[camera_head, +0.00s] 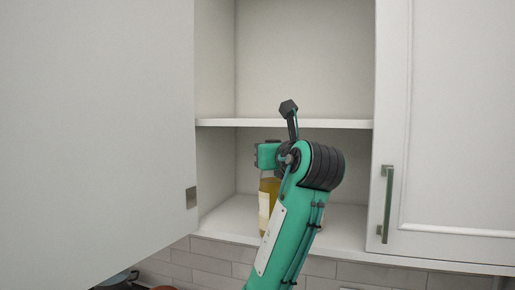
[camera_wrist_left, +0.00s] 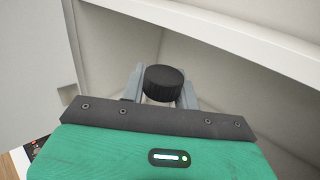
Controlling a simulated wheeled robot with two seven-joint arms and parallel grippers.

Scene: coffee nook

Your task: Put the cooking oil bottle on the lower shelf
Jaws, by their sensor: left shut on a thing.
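The cooking oil bottle (camera_head: 265,200), with yellow oil and a pale label, is upright inside the open cabinet, at the lower shelf (camera_head: 345,218). My arm covers its right side and hides its base, so I cannot tell whether it touches the shelf. My left gripper (camera_head: 268,160) is at the top of the bottle. In the left wrist view the gripper's two grey fingers (camera_wrist_left: 163,88) are shut around the bottle, just at its black ribbed cap (camera_wrist_left: 163,82). My right gripper is not in view.
An upper shelf board (camera_head: 345,124) runs close above my wrist. The open cabinet door (camera_head: 95,130) stands at the left, and a closed door (camera_head: 450,120) with a handle (camera_head: 387,203) at the right. The lower shelf is clear to the right of my arm.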

